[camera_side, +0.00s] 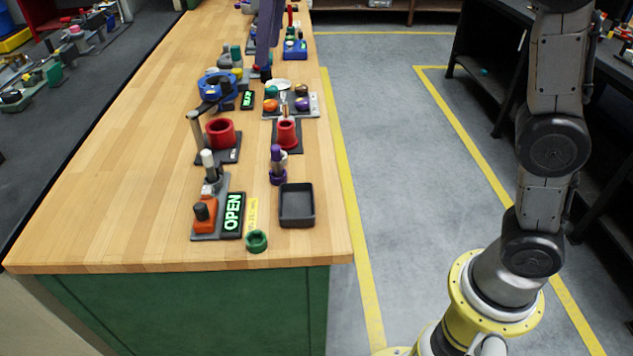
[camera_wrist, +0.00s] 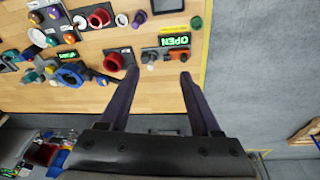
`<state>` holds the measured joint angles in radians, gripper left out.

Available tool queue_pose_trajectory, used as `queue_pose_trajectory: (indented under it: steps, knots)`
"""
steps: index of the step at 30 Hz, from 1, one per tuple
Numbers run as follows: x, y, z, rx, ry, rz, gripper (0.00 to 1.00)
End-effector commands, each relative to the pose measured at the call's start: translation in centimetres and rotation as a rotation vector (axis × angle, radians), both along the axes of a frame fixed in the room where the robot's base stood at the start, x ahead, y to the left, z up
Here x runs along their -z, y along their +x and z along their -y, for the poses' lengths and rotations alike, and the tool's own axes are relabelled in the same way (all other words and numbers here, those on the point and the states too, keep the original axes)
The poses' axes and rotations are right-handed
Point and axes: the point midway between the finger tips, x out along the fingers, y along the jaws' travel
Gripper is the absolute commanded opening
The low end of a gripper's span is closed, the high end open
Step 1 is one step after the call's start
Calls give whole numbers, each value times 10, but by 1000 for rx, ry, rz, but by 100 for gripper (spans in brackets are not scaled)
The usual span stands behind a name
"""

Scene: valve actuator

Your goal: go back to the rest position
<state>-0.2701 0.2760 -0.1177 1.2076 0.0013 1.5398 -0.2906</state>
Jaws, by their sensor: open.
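My gripper (camera_wrist: 158,76) is open in the wrist view, its two dark purple fingers wide apart with nothing between them. It is above the bench, and its fingers touch nothing I can make out. In the side view a purple upright shape (camera_side: 268,35) at the top edge looks like my finger, over the far part of the bench; the rest of the gripper is out of frame. The valve unit with an orange block (camera_side: 205,214) and a lit OPEN sign (camera_side: 232,214) stands at the near end of the bench. The sign also shows in the wrist view (camera_wrist: 174,41).
The wooden bench (camera_side: 130,180) has a clear left half. A black tray (camera_side: 297,203), green ring (camera_side: 257,241), purple piece (camera_side: 277,170) and two red cups (camera_side: 221,132) stand near the valve unit. A blue part (camera_side: 217,82) and several small objects crowd the far end. Open floor lies right.

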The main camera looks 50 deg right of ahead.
Motion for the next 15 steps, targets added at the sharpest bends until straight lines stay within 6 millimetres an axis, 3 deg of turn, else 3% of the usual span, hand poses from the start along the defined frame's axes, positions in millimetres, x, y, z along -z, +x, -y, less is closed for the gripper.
queue_pose_trajectory:
  steps: [3,7,11,15]
  knots:
    - [-14,-39,31,67,16,45,64]
    - [-16,-82,58,139,32,89,64]
    - [-6,-126,80,213,47,130,64]
    - [18,-173,98,297,66,174,64]
